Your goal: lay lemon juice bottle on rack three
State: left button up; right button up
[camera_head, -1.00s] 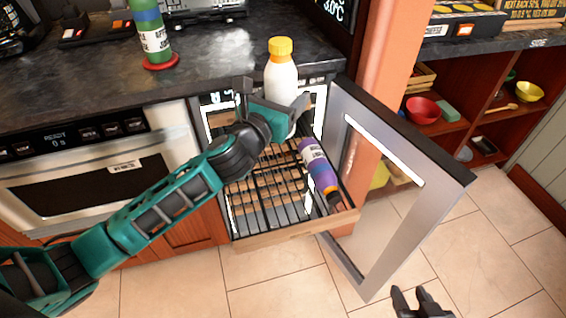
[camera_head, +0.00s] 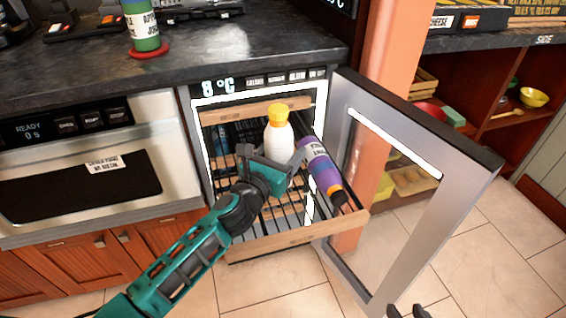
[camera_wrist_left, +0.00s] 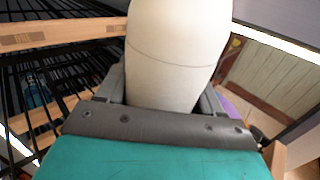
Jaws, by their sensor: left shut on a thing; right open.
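A white bottle with a yellow cap (camera_head: 278,148), which I take to be the lemon juice bottle, stands upright in my left gripper (camera_head: 271,163). The gripper is shut on its lower body, which also fills the middle of the left wrist view (camera_wrist_left: 178,50). The bottle is over the pulled-out rack (camera_head: 300,238), a black wire shelf with a wooden front. I cannot tell whether its base touches the wires; the gripper hides it. My right gripper (camera_head: 408,311) is open at the bottom edge, partly cut off.
A purple bottle (camera_head: 322,170) lies along the rack's right side. The fridge door (camera_head: 420,165) stands open at right. Another wooden-fronted rack (camera_head: 235,114) sits higher inside. A green bottle (camera_head: 143,27) stands on the dark counter (camera_head: 60,75). The rack's left part is bare.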

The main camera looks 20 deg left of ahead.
pick_arm(q)
jog(key=shift+f, duration=0.65)
jog(key=shift+r, duration=0.1)
pick_arm(e)
jog(key=shift+f, duration=0.4)
pick_arm(q)
jog(key=o, duration=1.4)
jog(key=shift+f, duration=0.25)
pick_arm(e)
jog(key=shift+a, duration=0.1)
pick_arm(q)
jog(key=shift+r, duration=0.1)
